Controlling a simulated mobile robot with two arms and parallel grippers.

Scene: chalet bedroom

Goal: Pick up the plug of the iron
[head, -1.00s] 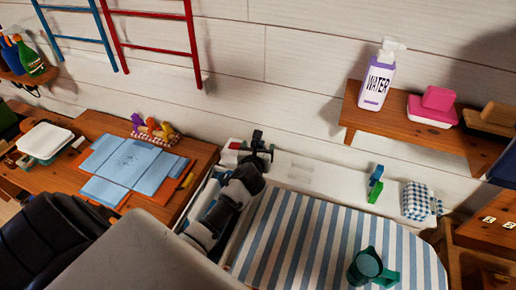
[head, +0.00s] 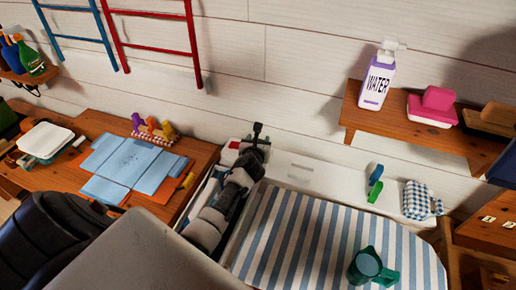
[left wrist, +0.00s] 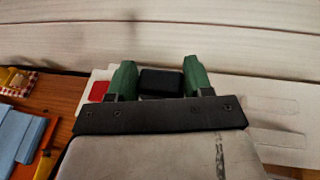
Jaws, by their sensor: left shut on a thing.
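My left gripper (head: 257,140) is above the white ledge behind the striped board, near the wall. In the left wrist view its two green fingers (left wrist: 161,84) are shut on a small black block (left wrist: 161,78), which looks like the plug. In the head view the plug is too small and dark to tell from the gripper. A teal object with a handle (head: 370,266), which looks like the iron, stands on the striped ironing board (head: 300,240). No cord can be made out. My right gripper is not in view.
A red item (head: 235,145) lies on the ledge just left of the gripper; it also shows in the left wrist view (left wrist: 98,92). A wooden desk (head: 95,125) with blue sheets is at left.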

